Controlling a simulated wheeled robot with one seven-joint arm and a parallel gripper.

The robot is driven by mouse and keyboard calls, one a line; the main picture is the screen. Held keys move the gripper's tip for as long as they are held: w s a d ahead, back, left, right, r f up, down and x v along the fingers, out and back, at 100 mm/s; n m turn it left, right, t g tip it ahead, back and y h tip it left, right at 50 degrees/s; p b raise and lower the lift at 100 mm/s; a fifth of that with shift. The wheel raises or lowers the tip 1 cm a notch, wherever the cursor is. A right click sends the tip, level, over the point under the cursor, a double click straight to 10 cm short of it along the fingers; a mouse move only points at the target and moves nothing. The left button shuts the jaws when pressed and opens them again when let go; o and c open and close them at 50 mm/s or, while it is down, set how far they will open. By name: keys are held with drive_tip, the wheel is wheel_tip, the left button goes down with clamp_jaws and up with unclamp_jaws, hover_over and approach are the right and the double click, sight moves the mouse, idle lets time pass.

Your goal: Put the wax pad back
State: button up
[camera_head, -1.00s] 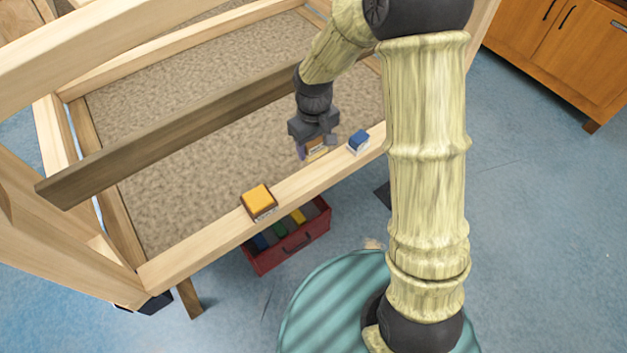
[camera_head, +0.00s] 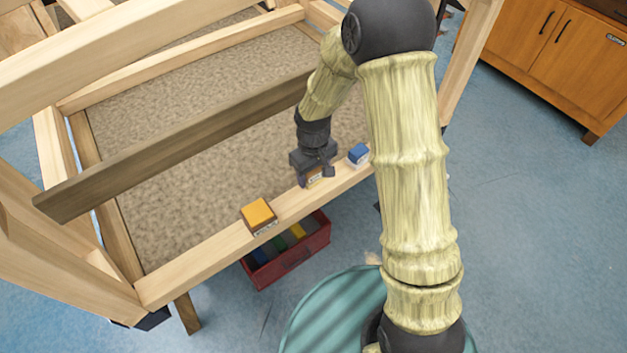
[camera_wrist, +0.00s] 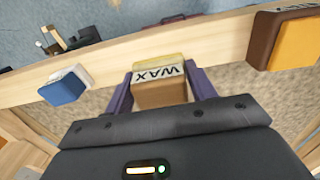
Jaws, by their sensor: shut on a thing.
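The wax pad (camera_wrist: 160,84) is a small brown block with a pale yellow top and a white label reading WAX. My gripper (camera_wrist: 160,92) is shut on it, with a purple finger on each side. In the head view my gripper (camera_head: 316,178) is at the front wooden rail (camera_head: 205,258), between an orange-topped block and a blue block. The wax pad (camera_head: 314,175) is mostly hidden there by the gripper. I cannot tell whether it touches the rail. A red drawer-like box (camera_head: 293,262) with several coloured items is below the rail.
The orange-topped block (camera_head: 258,214) sits on the rail to the left, and the blue-and-white block (camera_head: 358,154) to the right. A dark wooden bar (camera_head: 170,142) crosses the frame behind. Wooden cabinets (camera_head: 560,50) stand at the far right. Blue floor is clear at right.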

sight(313, 182)
drive_tip(key=shift+f, duration=0.1)
drive_tip(key=shift+f, duration=1.8)
drive_tip(key=shift+f, duration=0.15)
drive_tip(key=o, duration=0.9)
wheel_tip(313, 182, up, 12)
drive_tip(key=shift+r+p, duration=0.2)
drive_tip(key=shift+p, duration=0.25)
